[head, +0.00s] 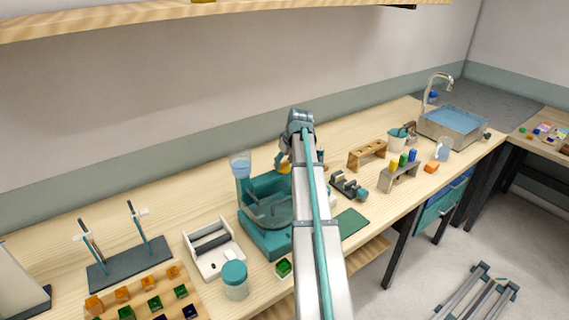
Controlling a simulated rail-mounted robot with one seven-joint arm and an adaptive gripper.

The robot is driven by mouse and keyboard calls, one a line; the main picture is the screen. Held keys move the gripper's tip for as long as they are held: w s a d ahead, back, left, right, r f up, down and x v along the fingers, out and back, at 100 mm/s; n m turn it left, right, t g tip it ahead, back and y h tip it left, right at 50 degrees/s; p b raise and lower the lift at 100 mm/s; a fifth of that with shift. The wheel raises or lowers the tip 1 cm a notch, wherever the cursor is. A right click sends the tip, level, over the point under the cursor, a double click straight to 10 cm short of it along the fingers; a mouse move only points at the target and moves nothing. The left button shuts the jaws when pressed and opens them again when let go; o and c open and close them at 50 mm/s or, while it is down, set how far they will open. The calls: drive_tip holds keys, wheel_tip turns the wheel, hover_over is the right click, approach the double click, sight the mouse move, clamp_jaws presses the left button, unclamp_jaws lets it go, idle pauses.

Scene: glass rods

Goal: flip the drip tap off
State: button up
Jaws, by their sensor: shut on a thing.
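The teal grinding machine (262,232) stands on the bench left of my arm, with a round grey wheel (275,211) in its basin. A clear cup of bluish water (240,162) sits on a teal post at its back left. My gripper (284,160) is small in the head view, at the back of the machine, right of the cup. It is shut at a small yellow piece (285,168), which looks like the drip tap. My arm hides part of the machine, and the tap's exact setting is too small to tell.
A wooden rack (366,154), a grey clamp (348,186) and a sink (452,125) are to the right. A shelf overhangs the bench.

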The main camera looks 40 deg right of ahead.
drive_tip(key=shift+m, duration=0.3)
drive_tip(key=o, duration=1.2)
drive_tip(key=shift+c, duration=0.2)
drive_tip(key=shift+r, duration=0.1)
drive_tip(key=v, duration=1.1)
drive_tip(key=shift+s+r, duration=0.25)
drive_tip(key=shift+r, duration=0.1)
drive_tip(key=shift+a, duration=0.1)
